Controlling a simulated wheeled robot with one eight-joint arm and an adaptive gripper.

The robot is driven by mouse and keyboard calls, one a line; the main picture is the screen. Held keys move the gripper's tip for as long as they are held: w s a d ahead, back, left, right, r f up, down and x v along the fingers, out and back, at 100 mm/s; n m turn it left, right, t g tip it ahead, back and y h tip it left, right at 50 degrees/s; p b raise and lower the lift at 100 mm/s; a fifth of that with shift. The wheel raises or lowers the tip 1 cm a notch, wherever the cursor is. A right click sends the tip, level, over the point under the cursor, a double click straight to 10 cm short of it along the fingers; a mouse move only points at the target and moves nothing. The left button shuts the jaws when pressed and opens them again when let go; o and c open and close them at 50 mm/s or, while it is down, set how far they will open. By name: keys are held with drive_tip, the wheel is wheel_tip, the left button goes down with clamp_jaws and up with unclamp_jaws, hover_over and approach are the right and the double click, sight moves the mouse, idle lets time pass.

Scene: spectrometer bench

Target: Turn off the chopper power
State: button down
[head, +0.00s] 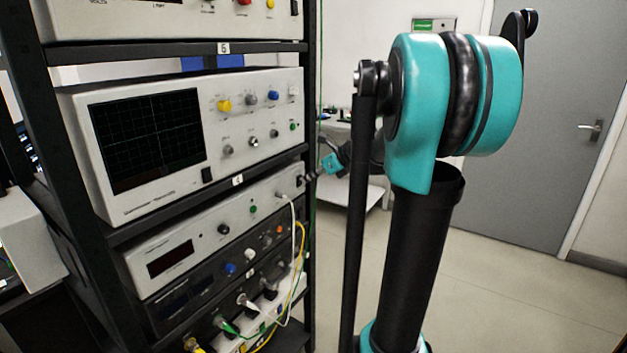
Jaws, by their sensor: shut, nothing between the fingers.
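The chopper's power control cannot be told by its label, as the panel lettering is too small to read. A pale instrument (215,239) with a dark display sits under the shelf tagged 4. It has a black knob, a green button (253,210) and a small control at its far right end. My arm's upper links stand at centre right.
An oscilloscope (148,141) sits on the shelf above. A dark instrument (240,267) and a power strip with green, white and yellow cables (302,240) lie below. The rack's black post (310,100) stands close to my gripper. The floor (510,285) at right is clear.

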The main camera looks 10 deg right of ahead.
drive_tip(key=shift+w+a+r, duration=0.15)
drive_tip(key=shift+w+a, duration=0.1)
idle(0.4)
drive_tip(key=shift+r, duration=0.75)
